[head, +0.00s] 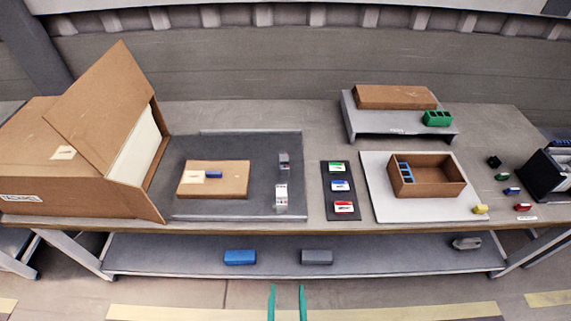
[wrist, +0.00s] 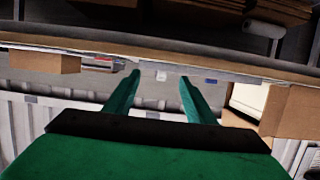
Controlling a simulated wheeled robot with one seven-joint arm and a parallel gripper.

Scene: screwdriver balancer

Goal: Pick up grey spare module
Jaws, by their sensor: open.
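A grey block (head: 317,257), which looks like the grey spare module, lies on the lower shelf under the table in the head view, right of a similar blue block (head: 240,257). My gripper (head: 287,290) shows as two green fingers at the bottom edge of the head view, in front of the shelf and apart from both blocks. In the wrist view my gripper (wrist: 155,75) is open, with nothing between its fingers. I cannot make out the grey block in the wrist view.
The table edge (head: 345,223) overhangs the lower shelf (head: 400,258). A small grey item (head: 466,243) lies at the shelf's right end. Above are a large open cardboard box (head: 55,180), a dark mat (head: 265,160) and a brown tray (head: 440,190). The shelf between blocks and right item is clear.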

